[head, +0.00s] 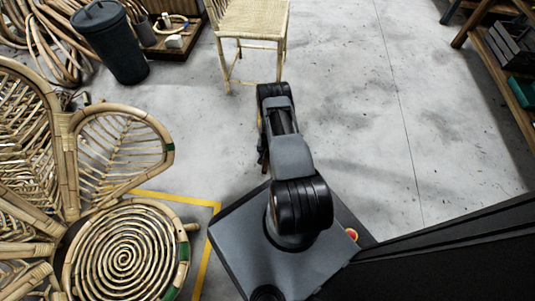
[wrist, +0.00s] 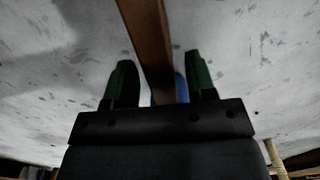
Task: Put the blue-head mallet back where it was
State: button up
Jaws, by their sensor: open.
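In the wrist view my gripper (wrist: 160,64) is open, with a dark green finger on each side. A brown wooden bar (wrist: 143,22), which looks like the mallet's handle, runs from the top edge down between the fingers. A blue patch (wrist: 182,88) shows beside the bar, close to the gripper's palm, and looks like the mallet's blue head. The palm hides most of it. I cannot tell whether the fingers touch the bar.
A rattan chair (head: 250,20) stands ahead of my arm. A large rattan peacock seat (head: 125,250) is at left, by yellow floor tape (head: 205,255). A dark lidded bin (head: 113,45) and rattan coils are at upper left. Wooden shelving (head: 490,65) is at right. Concrete floor (head: 370,130) between is clear.

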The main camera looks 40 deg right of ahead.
jog(key=w+a+r+n+p, duration=0.1)
jog(key=w+r+p, duration=0.15)
jog(key=r, duration=1.05)
jog(key=w+a+r+n+p, duration=0.1)
jog(key=w+a+r+p, duration=0.15)
jog(key=r, duration=1.05)
jog(key=s+a+r+n+t, duration=0.1)
jog(key=a+r, duration=0.2)
jog(key=r, duration=0.5)
jog(key=a+r+n, duration=0.1)
jog(key=a+r, duration=0.1)
jog(key=r, duration=0.6)
jog(key=s+a+r+n+t, duration=0.1)
jog(key=s+a+r+n, duration=0.1)
jog(key=s+a+r, duration=0.3)
jog(key=s+a+r+n, duration=0.2)
jog(key=s+a+r, duration=0.3)
jog(key=s+r, duration=0.6)
jog(key=shift+s+a+n+t, duration=0.15)
jog(key=shift+s+n+t, duration=0.25)
jog(key=shift+s, duration=0.1)
